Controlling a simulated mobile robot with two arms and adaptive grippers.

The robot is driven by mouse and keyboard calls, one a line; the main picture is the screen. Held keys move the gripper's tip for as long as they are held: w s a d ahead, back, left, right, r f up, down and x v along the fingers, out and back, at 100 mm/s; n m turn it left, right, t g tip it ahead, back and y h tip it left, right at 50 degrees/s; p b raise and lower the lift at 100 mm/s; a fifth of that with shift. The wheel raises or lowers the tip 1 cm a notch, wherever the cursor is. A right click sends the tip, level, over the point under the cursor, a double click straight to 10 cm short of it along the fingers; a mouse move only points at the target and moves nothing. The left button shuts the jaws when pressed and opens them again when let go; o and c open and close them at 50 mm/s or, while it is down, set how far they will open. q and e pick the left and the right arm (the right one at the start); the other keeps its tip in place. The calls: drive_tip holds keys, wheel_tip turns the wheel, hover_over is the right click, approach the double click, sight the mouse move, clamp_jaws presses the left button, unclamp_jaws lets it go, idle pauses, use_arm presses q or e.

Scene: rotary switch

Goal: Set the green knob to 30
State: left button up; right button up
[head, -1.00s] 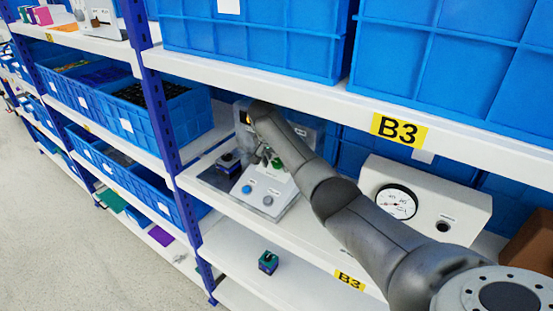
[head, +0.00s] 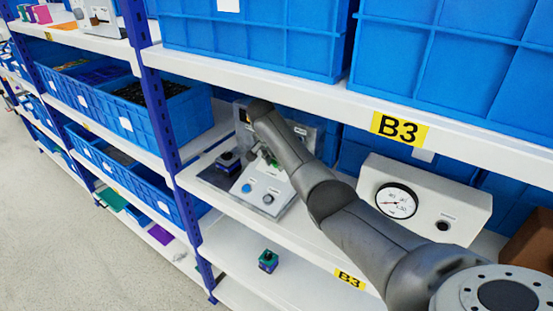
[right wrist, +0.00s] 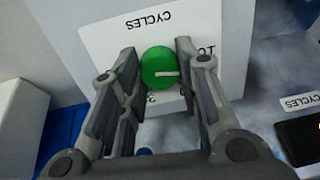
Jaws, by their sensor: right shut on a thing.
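The green knob (right wrist: 158,67) is round with a white pointer line and sits on a white panel labelled CYCLES in the right wrist view. The line lies nearly level, running toward the right finger. The printed numbers around it are mostly hidden or cut off, so I cannot read the setting. My right gripper (right wrist: 158,72) has one finger on each side of the knob and is shut on it. In the head view my right gripper (head: 268,157) is at the white control box (head: 274,187), and my arm hides much of it. My left gripper is not in view.
The box stands on the white B3 shelf, beneath another shelf board. A blue button (head: 247,188) and a grey one (head: 268,199) are on its front. A white gauge box (head: 455,207) stands to the right. Blue bins (head: 185,120) are at the left.

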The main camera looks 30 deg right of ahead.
drive_tip(key=m, duration=0.5)
drive_tip(key=shift+a+m, duration=0.1)
drive_tip(key=shift+m, duration=0.2)
drive_tip(key=m+b, duration=0.1)
drive_tip(key=m, duration=0.1)
drive_tip(key=shift+f+m, duration=0.1)
drive_tip(key=shift+m, duration=0.3)
drive_tip(key=m+b, duration=0.1)
drive_tip(key=m, duration=0.1)
drive_tip(key=shift+m+h+b, duration=0.3)
drive_tip(key=m+b, duration=0.3)
drive_tip(key=m, duration=0.3)
drive_tip(key=shift+g+b, duration=0.3)
drive_tip(key=shift+m+b, duration=1)
drive_tip(key=shift+m, duration=1.2)
drive_tip(key=o, duration=1)
drive_tip(key=shift+a, duration=0.1)
